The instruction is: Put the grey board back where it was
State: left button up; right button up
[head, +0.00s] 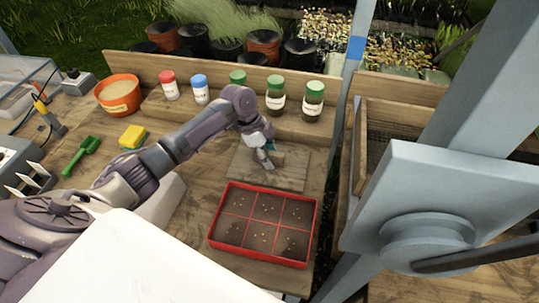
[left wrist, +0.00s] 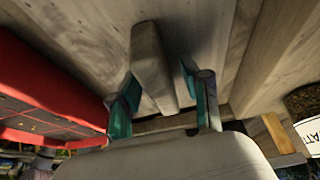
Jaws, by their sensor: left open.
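The grey board (head: 289,179) lies flat on the wooden bench, just behind the red tray (head: 213,230). My left gripper (head: 266,160) is over the board and points down at it. In the left wrist view, my left gripper's teal fingertips (left wrist: 163,100) are open, one on each side of a raised grey handle (left wrist: 150,62). I see gaps between the handle and the fingers. In the head view the gripper hides part of the handle. The red tray has six soil cells with small seeds. My right gripper is not in view.
Red-, blue- and green-capped jars (head: 275,97) stand on a ledge behind the board. An orange bowl (head: 118,95), a yellow sponge (head: 132,136) and a green scoop (head: 82,155) are at the left. A wooden sieve frame (head: 362,150) stands right of the bench edge.

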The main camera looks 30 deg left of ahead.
pick_arm(q)
jog(key=shift+r, duration=0.2)
jog(key=shift+a+r, duration=0.2)
jog(key=shift+r, duration=0.15)
jog(key=b+v, duration=0.1)
jog(key=v, duration=1)
jog(key=shift+b, duration=0.3)
jog(key=shift+r, duration=0.1)
